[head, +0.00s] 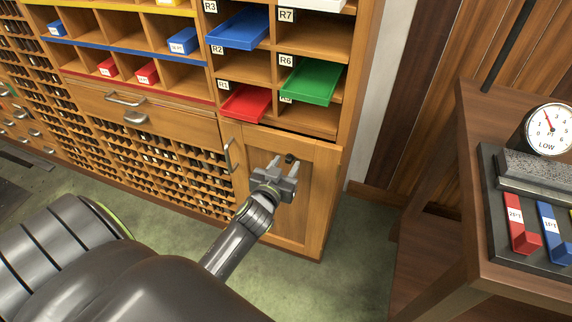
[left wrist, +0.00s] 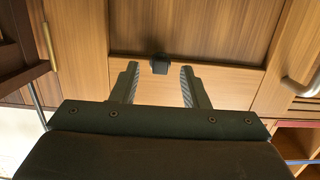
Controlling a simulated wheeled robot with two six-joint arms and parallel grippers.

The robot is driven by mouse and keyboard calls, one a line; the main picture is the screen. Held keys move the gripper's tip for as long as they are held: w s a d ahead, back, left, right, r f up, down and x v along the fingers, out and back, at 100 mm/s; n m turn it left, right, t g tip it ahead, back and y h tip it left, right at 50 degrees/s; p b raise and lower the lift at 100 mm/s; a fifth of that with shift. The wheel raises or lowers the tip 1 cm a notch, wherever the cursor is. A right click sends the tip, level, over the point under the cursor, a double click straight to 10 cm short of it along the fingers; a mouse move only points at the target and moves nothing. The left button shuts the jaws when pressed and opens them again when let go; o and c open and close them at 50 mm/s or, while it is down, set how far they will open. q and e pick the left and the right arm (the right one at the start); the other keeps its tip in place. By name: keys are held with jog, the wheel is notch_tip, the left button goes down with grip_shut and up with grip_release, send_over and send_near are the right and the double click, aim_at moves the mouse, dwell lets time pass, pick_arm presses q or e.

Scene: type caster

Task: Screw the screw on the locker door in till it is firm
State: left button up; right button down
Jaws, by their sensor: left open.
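The locker door (head: 295,215) is a framed wooden door at the lower right of the cabinet, and it looks closed. The screw (head: 289,158) shows as a small dark knob on the upper part of the door. Contact with the screw is not visible. My right gripper is not in view.
The door's metal handle (head: 228,155) is left of the gripper. Red (head: 246,102) and green (head: 312,81) trays stick out above the door. A wooden table (head: 500,275) with a gauge (head: 548,129) stands at right. Green floor (head: 350,245) lies free between.

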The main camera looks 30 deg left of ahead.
pick_arm(q)
jog(key=shift+w+a, duration=0.15)
jog(key=shift+w, duration=0.4)
grip_shut()
